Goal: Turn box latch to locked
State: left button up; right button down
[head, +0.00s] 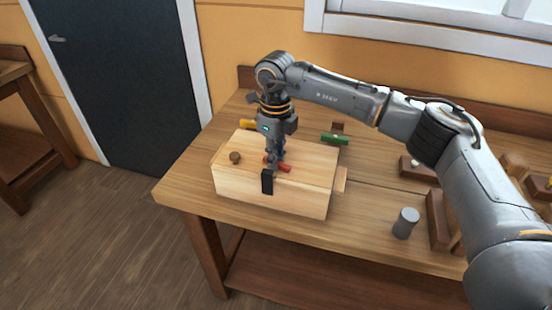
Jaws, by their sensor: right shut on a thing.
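The box (270,205) is pale wood and stands on the workbench, with a round brown knob (235,157) on its lid. A small black latch (267,183) sits upright at the box's front upper edge. My right gripper (272,170) points down over the lid, its fingers closed at the top of the black latch, which they partly hide. A small red piece (285,168) lies right beside the fingers on the lid. The exact grip and the latch's turned angle are hard to make out. My left gripper is not in view.
A grey cylinder (405,223) stands on the workbench (360,245) to the right of the box. A green item (335,139) and a yellow item (247,123) lie behind the box. Wooden blocks stand at the far right. Bare bench lies between the box and the cylinder.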

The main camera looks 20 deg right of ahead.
jog(key=m+b, duration=0.1)
jog(key=m, duration=0.2)
jog(key=shift+a+m, duration=0.1)
jog(key=shift+m, duration=0.2)
jog(key=m+b, duration=0.1)
jog(key=m, duration=0.2)
jog(key=shift+a+m, duration=0.1)
jog(key=shift+m, duration=0.3)
jog(key=m+b, duration=0.1)
jog(key=m, duration=0.2)
jog(key=shift+m, duration=0.3)
jog(key=shift+a+r+m+b, duration=0.15)
jog(key=shift+m+b, duration=0.25)
jog(key=shift+m, duration=1.4)
jog(key=c, duration=1.6)
grip_release()
notch_tip(320, 180, up, 12)
